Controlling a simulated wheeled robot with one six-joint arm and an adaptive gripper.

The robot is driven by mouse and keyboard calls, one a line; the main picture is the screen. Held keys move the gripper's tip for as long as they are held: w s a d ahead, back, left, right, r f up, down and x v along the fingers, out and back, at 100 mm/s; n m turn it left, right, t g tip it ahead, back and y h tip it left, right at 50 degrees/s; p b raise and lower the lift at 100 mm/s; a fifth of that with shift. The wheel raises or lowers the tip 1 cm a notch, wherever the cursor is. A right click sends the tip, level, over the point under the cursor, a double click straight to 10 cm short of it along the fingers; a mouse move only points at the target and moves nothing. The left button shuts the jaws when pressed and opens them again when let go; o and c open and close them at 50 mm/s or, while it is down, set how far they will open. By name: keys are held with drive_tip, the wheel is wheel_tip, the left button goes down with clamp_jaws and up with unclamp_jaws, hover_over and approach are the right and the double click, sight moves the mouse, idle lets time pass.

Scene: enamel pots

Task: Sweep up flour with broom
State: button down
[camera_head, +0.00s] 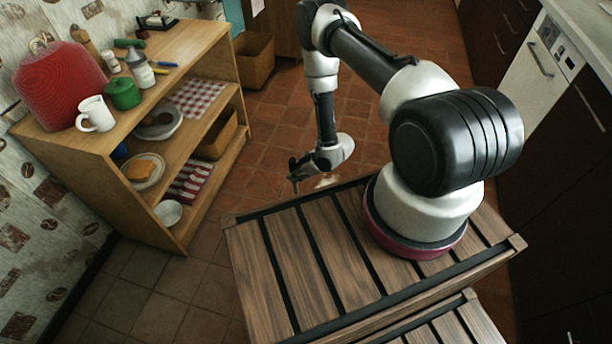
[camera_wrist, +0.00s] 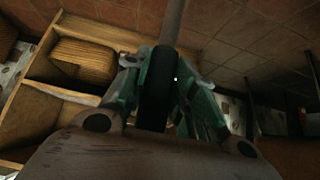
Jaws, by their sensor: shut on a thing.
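My gripper (camera_wrist: 160,85) is shut on a broom handle in the wrist view. Its green-padded fingers lie on both sides of the dark grip. The broom's greyish shaft (camera_wrist: 172,22) runs up out of the picture; its head is not visible there. In the head view my gripper (camera_head: 301,176) is low over the tiled floor, beyond the slatted top. A small part of what it holds shows below it, too small to make out. A pale patch (camera_head: 326,182) on the floor to its right looks like flour, partly hidden by the slatted top's edge.
A wooden shelf (camera_head: 205,45) stands at the left with a mug (camera_head: 96,114), a green pot (camera_head: 123,93), a red item (camera_head: 60,85) and plates. Dark cabinets line the right. Tiled floor is open between.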

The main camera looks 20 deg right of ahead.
sight(295, 167)
drive_tip(key=shift+a+r, duration=0.1)
drive_tip(key=shift+r, duration=1.75)
